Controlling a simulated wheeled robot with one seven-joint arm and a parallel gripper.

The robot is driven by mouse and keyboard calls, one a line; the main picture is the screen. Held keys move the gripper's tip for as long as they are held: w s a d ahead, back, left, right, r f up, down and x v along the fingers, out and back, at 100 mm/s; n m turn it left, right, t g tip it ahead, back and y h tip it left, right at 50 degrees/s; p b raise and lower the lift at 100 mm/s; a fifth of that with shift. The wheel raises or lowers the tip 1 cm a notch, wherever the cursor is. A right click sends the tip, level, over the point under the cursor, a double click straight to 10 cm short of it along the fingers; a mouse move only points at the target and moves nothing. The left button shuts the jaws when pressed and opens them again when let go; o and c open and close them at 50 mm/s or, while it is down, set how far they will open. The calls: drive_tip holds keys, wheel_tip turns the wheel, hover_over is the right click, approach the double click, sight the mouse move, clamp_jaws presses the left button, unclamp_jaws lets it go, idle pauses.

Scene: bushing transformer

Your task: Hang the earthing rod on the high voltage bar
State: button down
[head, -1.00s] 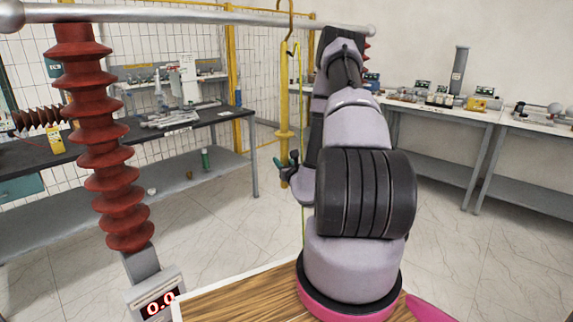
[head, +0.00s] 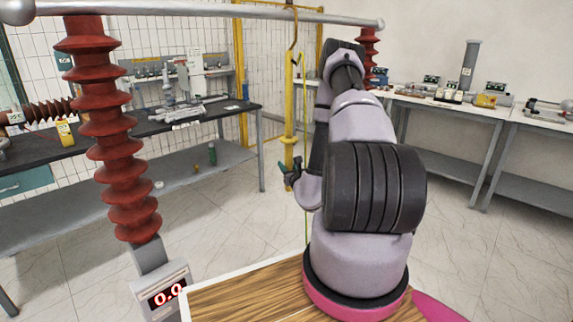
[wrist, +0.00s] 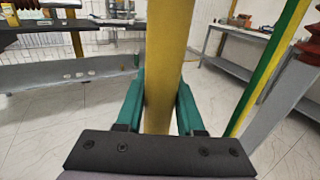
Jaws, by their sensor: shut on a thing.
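The earthing rod (head: 289,110) is a yellow upright pole with a brass-coloured hook (head: 293,35) on top. My gripper (head: 288,180) is shut on its lower part; the wrist view shows the teal fingers on either side of the yellow shaft (wrist: 166,60). The high voltage bar (head: 200,10) is a grey horizontal tube across the top, with rounded ends. The hook overlaps the bar in the head view, near the picture's top edge. I cannot tell whether it touches the bar or passes in front of or behind it.
Ribbed red insulators stand under the bar, one at left (head: 115,140) and one at right (head: 368,50), partly hidden by my arm. A display (head: 167,296) reads 0.0. A green-yellow cable (wrist: 270,70) runs beside the rod. Benches (head: 450,105) line the walls; tiled floor between is clear.

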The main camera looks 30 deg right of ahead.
drive_tip(key=shift+c, duration=2.2)
unclamp_jaws()
drive_tip(key=shift+s, duration=0.1)
